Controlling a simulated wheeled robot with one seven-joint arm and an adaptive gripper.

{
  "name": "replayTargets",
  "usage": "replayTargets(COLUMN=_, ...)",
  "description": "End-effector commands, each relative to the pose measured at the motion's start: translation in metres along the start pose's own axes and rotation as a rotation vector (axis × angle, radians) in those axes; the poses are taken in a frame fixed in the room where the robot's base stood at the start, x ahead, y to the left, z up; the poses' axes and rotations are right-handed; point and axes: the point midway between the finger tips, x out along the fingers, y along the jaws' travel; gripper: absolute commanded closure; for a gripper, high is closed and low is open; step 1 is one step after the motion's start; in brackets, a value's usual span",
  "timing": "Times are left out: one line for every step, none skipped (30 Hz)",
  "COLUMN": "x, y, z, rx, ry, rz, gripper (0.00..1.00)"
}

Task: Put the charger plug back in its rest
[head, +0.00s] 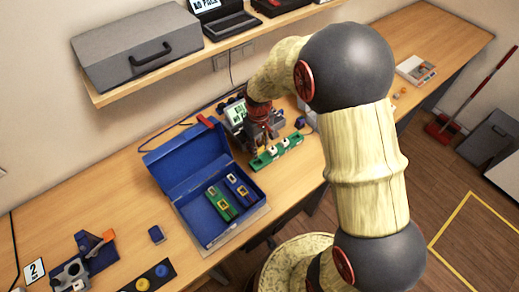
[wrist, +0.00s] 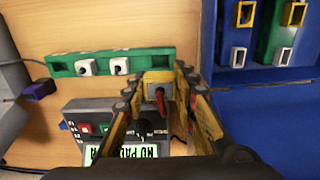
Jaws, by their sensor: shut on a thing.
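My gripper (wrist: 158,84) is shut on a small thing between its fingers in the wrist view. A red piece (wrist: 160,100) shows between the fingers; most of the held thing is hidden, and I cannot tell for sure that it is the charger plug. In the head view my gripper (head: 262,132) is low over the table beside a green strip (head: 265,161). The strip carries a few white sockets and also shows in the wrist view (wrist: 140,53), just beyond the fingertips. A purple block (wrist: 38,90) with a dark cable lies at the left. I cannot identify the plug's rest.
A grey device with a screen (wrist: 108,152) and coloured buttons stands under my gripper. An open blue box (head: 187,178) holds green and blue parts. A shelf with a grey case (head: 135,50) hangs above.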

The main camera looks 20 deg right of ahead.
Motion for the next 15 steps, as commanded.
replayTargets(x=0.000, y=0.000, z=0.000, rx=-0.001, ry=0.000, rz=0.000, gripper=1.00)
replayTargets(x=0.000, y=0.000, z=0.000, rx=-0.001, ry=0.000, rz=0.000, gripper=1.00)
replayTargets(x=0.000, y=0.000, z=0.000, rx=-0.001, ry=0.000, rz=0.000, gripper=1.00)
replayTargets(x=0.000, y=0.000, z=0.000, rx=-0.001, ry=0.000, rz=0.000, gripper=1.00)
replayTargets(x=0.000, y=0.000, z=0.000, rx=-0.001, ry=0.000, rz=0.000, gripper=1.00)
replayTargets(x=0.000, y=0.000, z=0.000, rx=-0.001, ry=0.000, rz=0.000, gripper=1.00)
replayTargets(x=0.000, y=0.000, z=0.000, rx=-0.001, ry=0.000, rz=0.000, gripper=1.00)
replayTargets(x=0.000, y=0.000, z=0.000, rx=-0.001, ry=0.000, rz=0.000, gripper=1.00)
replayTargets(x=0.000, y=0.000, z=0.001, rx=-0.001, ry=0.000, rz=0.000, gripper=1.00)
replayTargets(x=0.002, y=0.000, z=0.000, rx=-0.002, ry=0.000, rz=0.000, gripper=1.00)
replayTargets(x=0.003, y=0.000, z=0.000, rx=-0.002, ry=0.000, rz=0.000, gripper=1.00)
replayTargets(x=0.005, y=0.000, z=0.001, rx=-0.002, ry=0.000, rz=0.000, gripper=1.00)
replayTargets(x=0.007, y=0.000, z=0.001, rx=-0.002, ry=0.000, rz=0.000, gripper=1.00)
replayTargets(x=0.009, y=0.000, z=0.001, rx=-0.002, ry=0.000, rz=0.000, gripper=1.00)
replayTargets(x=0.011, y=0.000, z=0.001, rx=-0.002, ry=0.000, rz=0.000, gripper=1.00)
